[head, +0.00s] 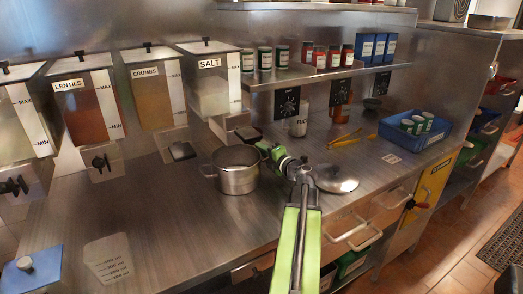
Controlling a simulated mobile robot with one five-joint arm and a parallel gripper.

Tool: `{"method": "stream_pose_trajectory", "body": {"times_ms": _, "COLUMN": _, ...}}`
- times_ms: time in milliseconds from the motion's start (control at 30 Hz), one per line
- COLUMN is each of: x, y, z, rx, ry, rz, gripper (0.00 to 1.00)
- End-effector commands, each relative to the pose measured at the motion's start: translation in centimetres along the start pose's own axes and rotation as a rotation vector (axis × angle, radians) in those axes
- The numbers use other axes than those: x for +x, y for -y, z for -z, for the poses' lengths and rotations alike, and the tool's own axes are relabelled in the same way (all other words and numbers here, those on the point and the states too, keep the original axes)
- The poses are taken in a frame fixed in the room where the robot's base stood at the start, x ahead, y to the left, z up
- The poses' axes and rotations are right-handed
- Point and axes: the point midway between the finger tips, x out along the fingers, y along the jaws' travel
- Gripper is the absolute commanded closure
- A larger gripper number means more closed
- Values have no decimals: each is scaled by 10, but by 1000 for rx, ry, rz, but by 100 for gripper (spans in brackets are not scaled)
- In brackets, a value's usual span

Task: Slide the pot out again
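The steel pot (237,178) stands upright on the steel counter, in front of and below the dispenser labelled SALT (213,88). It is open at the top and has small side handles. My green gripper (263,149) is at the right side of the pot, close to its rim. Its fingertips are small and partly hidden, so I cannot tell whether they are closed or touching the pot. A round metal lid (336,180) lies on the counter to the right, beside my arm.
Dispensers labelled LENTILS (88,105) and CRUMBS (158,98) hang at the left. Yellow tongs (344,138) and a blue crate (416,133) lie to the right. The counter left of the pot is mostly clear.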

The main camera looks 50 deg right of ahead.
Motion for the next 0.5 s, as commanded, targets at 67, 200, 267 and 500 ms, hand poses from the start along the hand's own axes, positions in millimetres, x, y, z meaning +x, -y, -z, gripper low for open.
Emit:
{"method": "stream_pose_trajectory", "body": {"times_ms": 67, "x": 0, "y": 0, "z": 0, "rx": 0, "ry": 0, "rz": 0, "gripper": 100}}
{"method": "stream_pose_trajectory", "body": {"times_ms": 200, "x": 0, "y": 0, "z": 0, "rx": 0, "ry": 0, "rz": 0, "gripper": 100}}
{"method": "stream_pose_trajectory", "body": {"times_ms": 267, "x": 0, "y": 0, "z": 0, "rx": 0, "ry": -1, "rz": 0, "gripper": 100}}
{"method": "stream_pose_trajectory", "body": {"times_ms": 500, "x": 0, "y": 0, "z": 1, "rx": 0, "ry": -1, "rz": 0, "gripper": 100}}
